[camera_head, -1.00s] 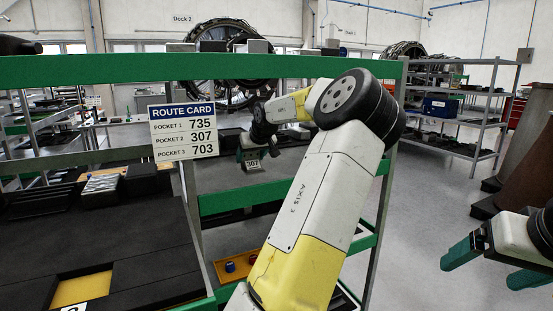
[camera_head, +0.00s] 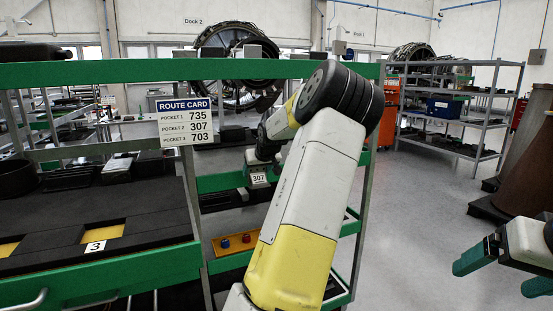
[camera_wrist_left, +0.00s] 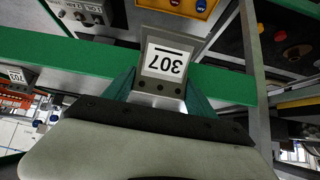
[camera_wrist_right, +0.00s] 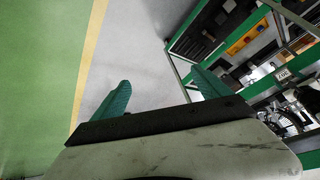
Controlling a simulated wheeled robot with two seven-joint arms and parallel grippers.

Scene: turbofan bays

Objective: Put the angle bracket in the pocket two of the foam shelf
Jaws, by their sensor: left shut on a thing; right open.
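The angle bracket (camera_head: 259,179) is a grey metal part with a white 307 label. My left gripper (camera_head: 262,165) is shut on it and holds it right of the foam shelf, in front of the green rails. In the left wrist view the bracket (camera_wrist_left: 152,87) sits between the green fingers. The black foam shelf (camera_head: 130,205) lies at the left with yellow-bottomed recesses. One recess (camera_head: 103,234) is by a "3" tag; another (camera_head: 8,248) is at the left edge, its number out of sight. My right gripper (camera_head: 503,275) is open and empty at lower right.
The route card (camera_head: 185,122) lists pocket 2 as 307 and hangs by the shelf's right end. A green rail (camera_head: 100,74) crosses above the foam, and a green front edge (camera_head: 120,268) runs below it. Clear floor (camera_head: 415,210) lies right of the rack.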

